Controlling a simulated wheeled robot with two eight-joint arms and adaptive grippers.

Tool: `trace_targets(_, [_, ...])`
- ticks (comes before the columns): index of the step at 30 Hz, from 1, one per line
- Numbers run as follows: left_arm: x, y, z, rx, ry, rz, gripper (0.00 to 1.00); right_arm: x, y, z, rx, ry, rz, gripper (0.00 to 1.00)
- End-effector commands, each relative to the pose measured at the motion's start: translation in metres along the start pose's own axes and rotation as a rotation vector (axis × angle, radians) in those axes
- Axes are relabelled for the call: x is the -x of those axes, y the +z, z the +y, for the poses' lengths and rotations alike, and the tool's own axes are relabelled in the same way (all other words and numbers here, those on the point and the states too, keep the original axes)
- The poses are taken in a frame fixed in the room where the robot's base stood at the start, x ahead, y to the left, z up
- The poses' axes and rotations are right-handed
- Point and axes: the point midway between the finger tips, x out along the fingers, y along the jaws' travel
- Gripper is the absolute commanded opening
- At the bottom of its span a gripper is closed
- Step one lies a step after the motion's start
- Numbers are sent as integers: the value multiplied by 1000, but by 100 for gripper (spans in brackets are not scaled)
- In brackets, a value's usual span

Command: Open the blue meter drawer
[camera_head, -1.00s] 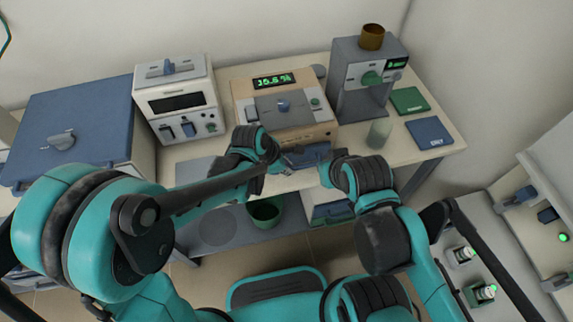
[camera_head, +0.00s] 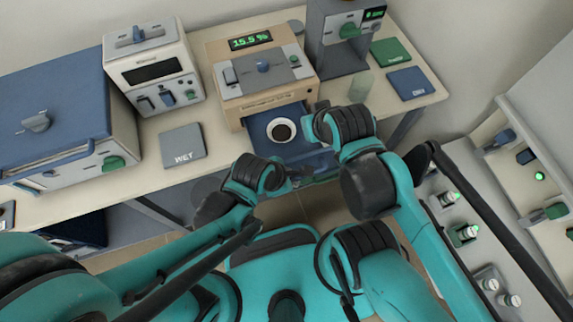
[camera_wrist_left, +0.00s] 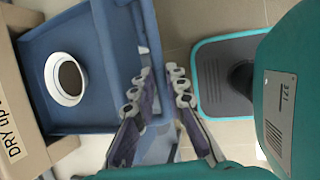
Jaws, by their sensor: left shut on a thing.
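The blue drawer (camera_head: 305,153) of the beige meter (camera_head: 262,75) is pulled out toward me, under the 15.5 % display. A white dish with dark contents (camera_head: 281,130) sits inside it. In the left wrist view the blue drawer (camera_wrist_left: 100,110) also shows with the white dish (camera_wrist_left: 66,79) in it. My left gripper (camera_head: 300,174) is at the drawer's front edge, shut on its handle. Its two fingers (camera_wrist_left: 160,80) straddle the front, and the handle is mostly hidden. My right gripper (camera_head: 312,122) is beside the drawer's right side; its fingers are mostly hidden by my own wrist.
A grey WET mat (camera_head: 183,146) lies left of the meter, with a white furnace-like unit (camera_head: 153,70) behind it. A grey machine (camera_head: 338,40), a pale glass (camera_head: 361,84) and green (camera_head: 391,51) and blue (camera_head: 412,84) mats are to the right.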

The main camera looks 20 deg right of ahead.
Motion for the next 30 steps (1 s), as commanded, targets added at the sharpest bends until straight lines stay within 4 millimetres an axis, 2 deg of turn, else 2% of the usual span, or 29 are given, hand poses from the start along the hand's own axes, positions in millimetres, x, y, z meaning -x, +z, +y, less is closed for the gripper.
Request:
trace_targets(14, [1,0,-6,0,0,0,0,0,0,0,0,0,0,0])
trace_targets(15, [1,0,-6,0,0,0,24,0,0,0,0,0,0,0])
trace_targets(16, [1,0,-6,0,0,0,31,0,0,0,0,0,0,0])
trace_targets(17, [1,0,-6,0,0,0,34,0,0,0,0,0,0,0])
trace_targets(30, [7,1,-5,0,0,0,34,0,0,0,0,0,0,0])
